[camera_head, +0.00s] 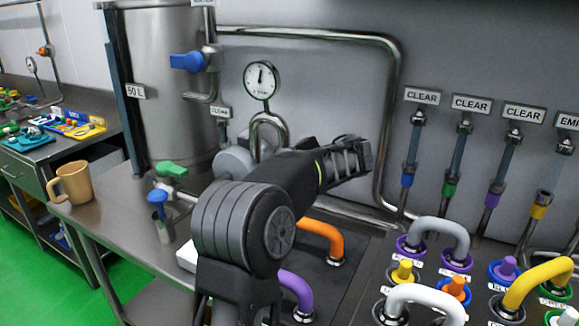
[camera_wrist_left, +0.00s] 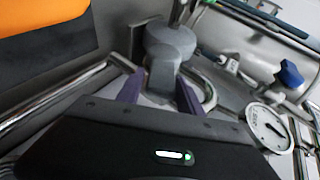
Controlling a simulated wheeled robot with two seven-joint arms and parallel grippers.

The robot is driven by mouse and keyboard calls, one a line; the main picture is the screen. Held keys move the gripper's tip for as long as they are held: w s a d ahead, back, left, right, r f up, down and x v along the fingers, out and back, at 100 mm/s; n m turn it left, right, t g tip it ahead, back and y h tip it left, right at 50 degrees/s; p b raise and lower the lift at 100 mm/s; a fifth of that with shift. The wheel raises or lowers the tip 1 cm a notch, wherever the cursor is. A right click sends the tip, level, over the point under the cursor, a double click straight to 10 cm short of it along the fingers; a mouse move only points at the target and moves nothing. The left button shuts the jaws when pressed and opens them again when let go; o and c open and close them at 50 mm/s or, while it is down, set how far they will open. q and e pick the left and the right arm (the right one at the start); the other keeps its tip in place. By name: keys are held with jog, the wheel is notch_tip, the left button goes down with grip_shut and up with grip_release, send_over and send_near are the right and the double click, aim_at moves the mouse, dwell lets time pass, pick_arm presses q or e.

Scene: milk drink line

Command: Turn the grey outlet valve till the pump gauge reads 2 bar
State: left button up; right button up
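In the head view my left gripper (camera_head: 345,162) is in front of the wall pipe, right of the gauge; its arm hides part of the pump area. In the left wrist view its two dark fingers (camera_wrist_left: 160,90) stand apart with a grey rounded part (camera_wrist_left: 168,48) between them. I cannot tell whether this is the outlet valve's handle or whether the fingers press on it. The pump gauge (camera_head: 261,79) has its needle pointing about straight up; its numbers are too small to read. It also shows in the wrist view (camera_wrist_left: 270,128). My right gripper is out of view.
A blue valve handle (camera_head: 188,62) is beside the steel tank (camera_head: 165,90). A green handle (camera_head: 171,169) and another blue handle (camera_head: 157,197) stand lower left. Orange (camera_head: 322,236) and purple (camera_head: 297,287) hoses are close to my arm. A tan mug (camera_head: 74,181) stands left.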

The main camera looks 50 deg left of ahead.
pick_arm(q)
jog(key=shift+o, duration=1.1)
jog(key=b+v, duration=0.1)
jog(key=v, duration=0.6)
jog(key=shift+d+r, duration=0.15)
jog(key=shift+d, duration=0.2)
jog(key=shift+s, duration=0.15)
